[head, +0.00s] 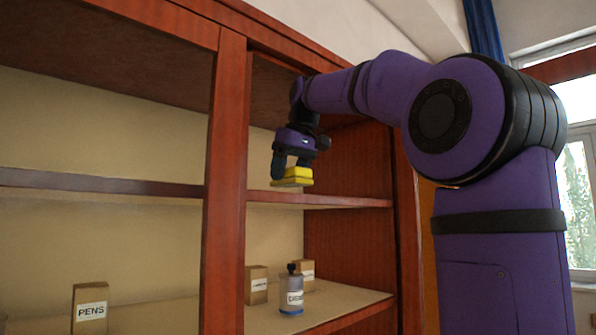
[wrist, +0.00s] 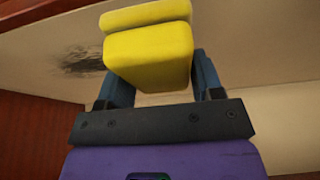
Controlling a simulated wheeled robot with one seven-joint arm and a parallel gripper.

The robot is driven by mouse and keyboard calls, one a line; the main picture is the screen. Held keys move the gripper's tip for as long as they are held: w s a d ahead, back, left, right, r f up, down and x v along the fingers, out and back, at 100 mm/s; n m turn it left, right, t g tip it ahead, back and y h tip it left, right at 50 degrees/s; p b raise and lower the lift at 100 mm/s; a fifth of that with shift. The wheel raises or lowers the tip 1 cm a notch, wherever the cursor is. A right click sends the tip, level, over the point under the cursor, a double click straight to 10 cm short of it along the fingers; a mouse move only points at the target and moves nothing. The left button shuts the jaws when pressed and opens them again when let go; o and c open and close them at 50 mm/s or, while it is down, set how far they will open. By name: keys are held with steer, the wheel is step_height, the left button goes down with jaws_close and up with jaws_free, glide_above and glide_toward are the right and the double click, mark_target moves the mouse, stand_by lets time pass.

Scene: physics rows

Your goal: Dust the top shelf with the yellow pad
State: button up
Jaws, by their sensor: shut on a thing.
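The yellow pad (head: 293,174) is in my gripper (head: 291,165), in front of the right bay of the red-brown bookcase in the head view. In the wrist view the pad (wrist: 150,55) sits between the two blue fingers of my gripper (wrist: 152,80), which are shut on it. The pad is just above the upper shelf (head: 320,199) of the right bay; I cannot tell whether it touches. In the wrist view a dark dusty smudge (wrist: 85,62) lies on the pale shelf surface (wrist: 40,50), left of the pad.
A wooden upright (head: 226,190) stands left of my gripper, and the bay's right side wall (head: 345,165) is to its right. On the lower shelf stand a labelled bottle (head: 291,295) and small boxes (head: 256,285). A box marked PENS (head: 89,308) stands in the left bay.

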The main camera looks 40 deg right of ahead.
steer(key=w, duration=0.4)
steer(key=shift+a, duration=0.1)
steer(key=shift+f, duration=0.6)
steer(key=shift+f, duration=0.4)
stand_by(0.4)
steer(key=shift+d+r, duration=0.1)
steer(key=shift+d, duration=1.8)
steer(key=shift+w+d+f, duration=0.1)
steer(key=shift+w+d, duration=0.05)
steer(key=shift+d, duration=3)
steer(key=shift+w+d+f, duration=0.1)
steer(key=shift+d, duration=3.05)
steer(key=shift+d+r, duration=0.1)
steer(key=shift+d, duration=1.75)
